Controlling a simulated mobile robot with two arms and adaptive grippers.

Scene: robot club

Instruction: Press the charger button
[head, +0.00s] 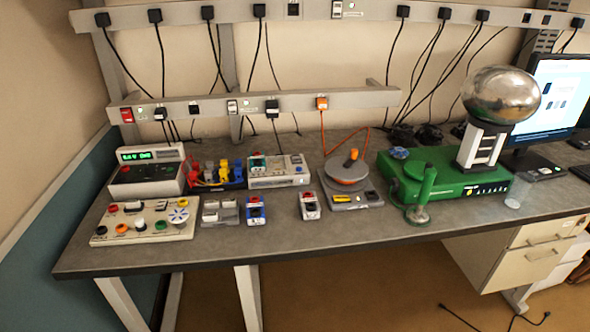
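No part is legibly marked as a charger, so I cannot tell which button is the charger button. A grey unit with a lit green display (146,170) stands at the left of the bench, with small controls on its front. A low grey device (279,171) with slots and small keys on top stands behind the middle. A small white and blue unit (256,210) and a small grey and red unit (310,206) lie near the front edge. Neither of my grippers is in view.
The grey bench (340,232) carries a control panel with knobs (145,222), an orange-topped round device (346,172), and a green generator base (450,180) under a silver sphere (501,95). Plugs and hanging cables line the wall rails (210,106). A monitor (562,95) stands at right.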

